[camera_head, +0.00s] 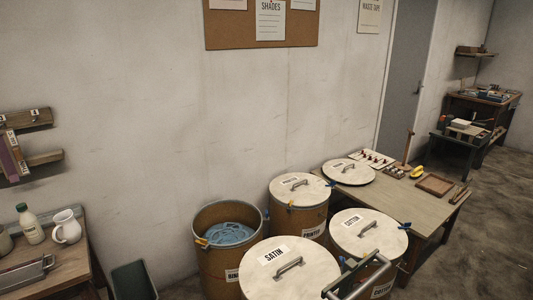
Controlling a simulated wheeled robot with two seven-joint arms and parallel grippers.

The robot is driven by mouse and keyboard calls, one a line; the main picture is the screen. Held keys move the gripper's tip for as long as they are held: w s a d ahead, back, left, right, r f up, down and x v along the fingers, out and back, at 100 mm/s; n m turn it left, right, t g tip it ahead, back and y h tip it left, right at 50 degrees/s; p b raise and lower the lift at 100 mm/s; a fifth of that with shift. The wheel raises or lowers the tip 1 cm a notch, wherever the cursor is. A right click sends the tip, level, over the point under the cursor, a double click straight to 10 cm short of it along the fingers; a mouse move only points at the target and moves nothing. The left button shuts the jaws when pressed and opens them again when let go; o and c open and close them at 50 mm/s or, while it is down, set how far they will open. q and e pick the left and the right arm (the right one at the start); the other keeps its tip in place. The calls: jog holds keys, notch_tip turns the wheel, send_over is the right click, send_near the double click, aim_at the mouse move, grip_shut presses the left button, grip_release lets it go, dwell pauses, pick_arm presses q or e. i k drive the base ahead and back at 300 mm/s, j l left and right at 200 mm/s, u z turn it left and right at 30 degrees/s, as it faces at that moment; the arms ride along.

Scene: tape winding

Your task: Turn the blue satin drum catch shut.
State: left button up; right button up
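The satin drum (300,270) stands at the bottom centre, covered by a pale round lid with a metal handle and a "SATIN" label. A small blue piece (350,263), which looks like its blue catch, shows at the lid's right edge. It is partly hidden by a dark green bar, and I cannot tell whether it is turned open or shut. The lower part of the drum is cut off by the picture's edge.
An open drum (229,267) with blue material stands behind left. The lidded printed drum (300,219) and cotton drum (374,242) stand behind and right. A worktable (405,200) holds a loose lid; floor at right is clear.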

aim_at(342, 260)
jog(key=i+j, duration=0.5)
jog(key=i+j+z, duration=0.15)
jog(key=z, duration=0.2)
jog(key=j+z, duration=0.35)
jog(key=i+j+z, duration=0.15)
jog(key=j+z, duration=0.25)
jog(key=l, duration=0.1)
